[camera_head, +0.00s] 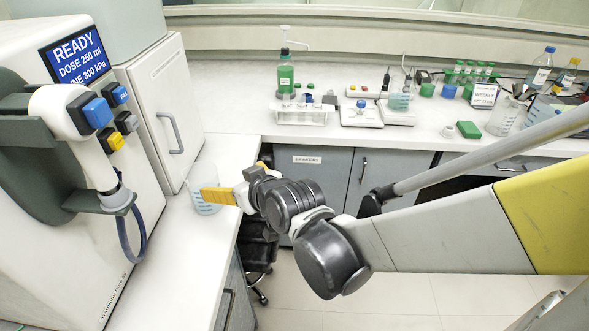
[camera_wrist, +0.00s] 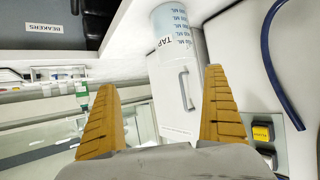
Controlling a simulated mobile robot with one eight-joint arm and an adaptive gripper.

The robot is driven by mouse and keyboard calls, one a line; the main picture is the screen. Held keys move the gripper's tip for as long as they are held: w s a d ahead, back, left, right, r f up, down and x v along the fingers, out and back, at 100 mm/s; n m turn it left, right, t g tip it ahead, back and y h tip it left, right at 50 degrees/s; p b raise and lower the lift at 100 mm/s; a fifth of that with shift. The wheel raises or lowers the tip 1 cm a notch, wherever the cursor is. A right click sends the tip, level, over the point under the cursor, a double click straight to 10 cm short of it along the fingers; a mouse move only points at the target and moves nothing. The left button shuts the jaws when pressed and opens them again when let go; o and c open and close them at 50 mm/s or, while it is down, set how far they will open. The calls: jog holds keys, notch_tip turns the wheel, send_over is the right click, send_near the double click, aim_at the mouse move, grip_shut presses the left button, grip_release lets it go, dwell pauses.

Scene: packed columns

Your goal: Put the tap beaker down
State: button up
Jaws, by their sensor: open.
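The tap beaker (camera_head: 206,209) is a clear beaker with blue markings. My gripper (camera_head: 208,194) has yellow fingers, which overlap the beaker in the head view. In the wrist view my gripper (camera_wrist: 160,78) is open, its fingers wide apart with nothing between them. The gap between fingertips and beaker is hard to judge.
The dispensing machine (camera_head: 60,220) reads "READY" and stands left of the beaker, with a blue hose (camera_head: 130,245). A white cabinet (camera_head: 150,80) with a handle rises behind. The back bench holds a green bottle (camera_head: 286,80), a scale, racks and other glassware. The counter near the beaker is mostly clear.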

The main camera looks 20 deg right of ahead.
jog(key=s+d+r+m+g+h, duration=0.1)
jog(key=s+d+m+g+h, duration=0.3)
jog(key=s+d, duration=1.3)
jog(key=shift+s+d+h, duration=0.2)
jog(key=shift+s+h, duration=0.1)
